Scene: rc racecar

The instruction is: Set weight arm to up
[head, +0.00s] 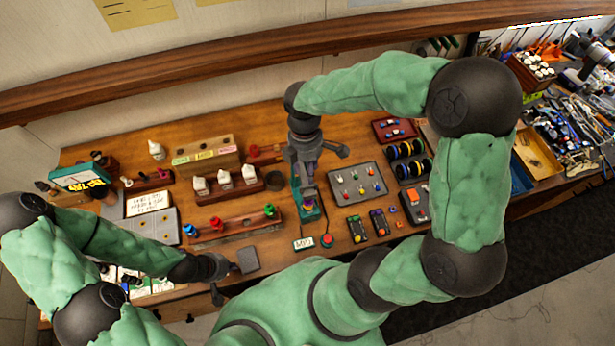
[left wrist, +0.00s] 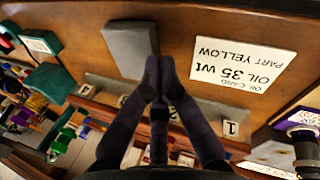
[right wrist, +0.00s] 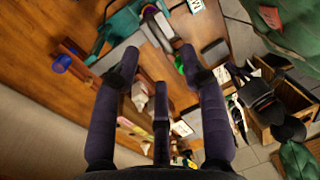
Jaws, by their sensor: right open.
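A device with a teal base (head: 308,210) stands under my right gripper (head: 310,172), near the middle of the bench. In the right wrist view the teal base (right wrist: 124,20) has a grey bar (right wrist: 118,54) beside it and a purple and grey round part (right wrist: 155,24). I take the bar to be the weight arm; whether it is up or down I cannot tell. My right gripper (right wrist: 160,60) is open, its fingertips near the bar with nothing visibly held. My left gripper (left wrist: 160,68) is shut and empty over the bench's front left, near a grey block (head: 248,260).
A labelled MIU card (head: 304,244) and a red button (head: 327,240) lie in front of the device. A grey tray (head: 357,185) of small coloured parts is to its right. A red-brown rack (head: 230,190) with white bottles is to its left.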

